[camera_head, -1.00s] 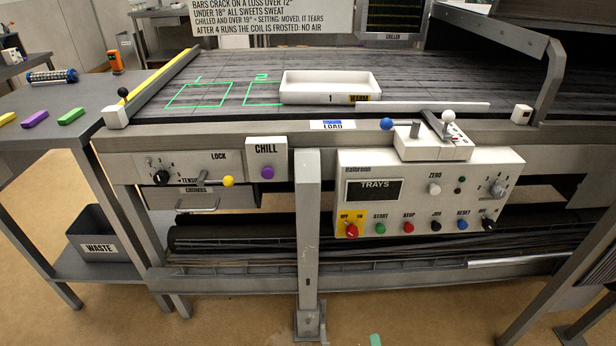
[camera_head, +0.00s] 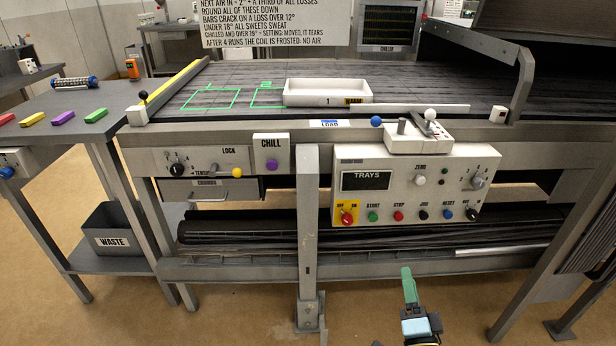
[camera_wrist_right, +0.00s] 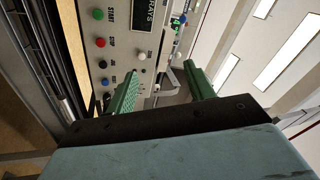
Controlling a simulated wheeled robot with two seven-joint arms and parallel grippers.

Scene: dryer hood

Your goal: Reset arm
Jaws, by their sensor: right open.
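My right gripper (camera_head: 408,288) is low at the bottom of the head view, in front of the machine and below its control panel (camera_head: 350,208). Its two green fingers stand apart and empty in the right wrist view (camera_wrist_right: 160,88), facing the panel. It touches nothing that I can see. My left gripper is not in view. A white tray (camera_head: 328,86) marked 1 sits on the dark belt (camera_head: 240,72) behind the load label.
The panel carries several buttons and a knob (camera_head: 346,218). A lever box (camera_head: 418,138) stands above it. A support post (camera_head: 308,230) rises left of my right gripper. The side table (camera_head: 60,100) holds coloured bars; a waste bin (camera_head: 112,230) is below. Floor in front is clear.

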